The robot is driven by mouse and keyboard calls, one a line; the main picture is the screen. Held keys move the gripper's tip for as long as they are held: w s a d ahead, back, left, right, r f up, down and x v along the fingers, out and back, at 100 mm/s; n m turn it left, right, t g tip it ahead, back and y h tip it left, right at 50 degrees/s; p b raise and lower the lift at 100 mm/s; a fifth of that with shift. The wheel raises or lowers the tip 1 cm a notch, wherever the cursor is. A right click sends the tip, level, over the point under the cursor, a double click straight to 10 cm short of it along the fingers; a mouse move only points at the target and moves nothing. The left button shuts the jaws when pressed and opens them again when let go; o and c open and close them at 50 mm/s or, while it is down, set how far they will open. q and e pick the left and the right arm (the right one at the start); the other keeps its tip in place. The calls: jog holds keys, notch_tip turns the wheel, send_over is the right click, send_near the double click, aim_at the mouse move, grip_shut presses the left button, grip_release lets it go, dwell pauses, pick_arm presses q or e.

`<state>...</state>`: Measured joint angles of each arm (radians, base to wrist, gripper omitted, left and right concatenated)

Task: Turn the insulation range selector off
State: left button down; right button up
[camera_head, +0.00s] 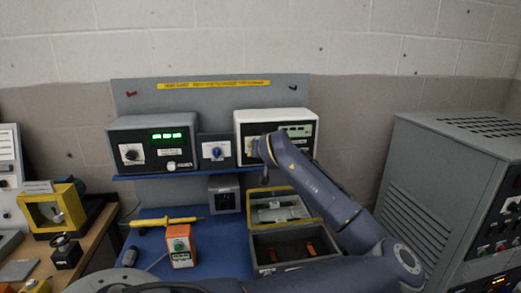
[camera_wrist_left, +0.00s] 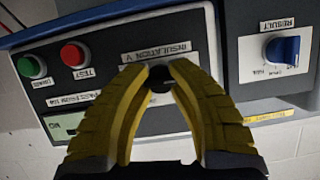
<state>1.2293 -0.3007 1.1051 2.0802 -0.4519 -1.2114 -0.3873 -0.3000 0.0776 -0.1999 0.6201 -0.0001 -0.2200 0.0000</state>
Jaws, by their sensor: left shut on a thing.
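The insulation range selector is a small dark knob (camera_wrist_left: 160,84) under the label "INSULATION V" in the left wrist view. That view is turned upside down. The knob is on the dark front of the white-cased tester (camera_head: 268,114), right of centre in the head view. My left gripper (camera_wrist_left: 160,72) has its yellow fingers closed around the knob, one on each side. They hide most of it, so I cannot read its pointer or scale. In the head view my left gripper (camera_head: 254,147) is at the tester's front, and my arm hides much of that panel.
A panel with a blue result knob (camera_wrist_left: 282,50) is beside the tester; it also shows in the head view (camera_head: 216,151). Red (camera_wrist_left: 74,55) and green (camera_wrist_left: 29,66) buttons are near. A green-display unit (camera_head: 153,143) stands left. An open case (camera_head: 292,243) lies below.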

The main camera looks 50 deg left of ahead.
pick_arm(q)
jog(key=shift+s+f+n, duration=0.1)
jog(key=shift+f+n, duration=0.3)
dwell(0.3)
jog(key=c, duration=1.5)
grip_release()
jog(key=o, duration=0.5)
jog(key=shift+r, duration=0.2)
jog(key=shift+c, duration=0.2)
jog(key=v, duration=1.2)
jog(key=shift+a, duration=0.1)
